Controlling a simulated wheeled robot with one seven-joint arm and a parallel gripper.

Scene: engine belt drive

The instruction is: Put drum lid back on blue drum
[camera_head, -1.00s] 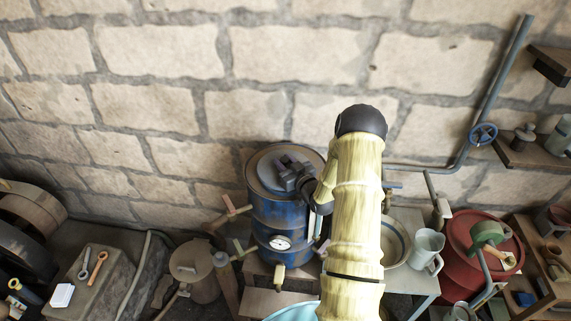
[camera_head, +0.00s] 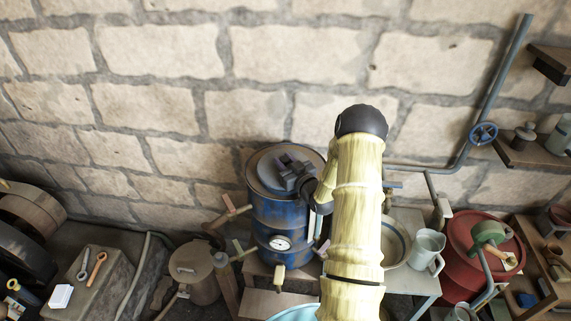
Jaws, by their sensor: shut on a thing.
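The blue drum (camera_head: 272,215) stands upright left of my arm, with a round white gauge on its front. The round grey drum lid (camera_head: 268,165) is on the drum's top, roughly level with the rim. I cannot tell whether it is fully seated. My gripper (camera_head: 289,170) is over the lid and shut on it. The gripper body hides the grip point and the lid's middle. My arm hides the space just right of the drum.
Valve handles and pipes stick out of the drum's left and lower sides. Right of my arm are a bowl (camera_head: 394,243), a pale mug (camera_head: 427,250) and a red drum (camera_head: 462,240). A brown canister (camera_head: 195,268) stands at lower left. The stone wall is behind.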

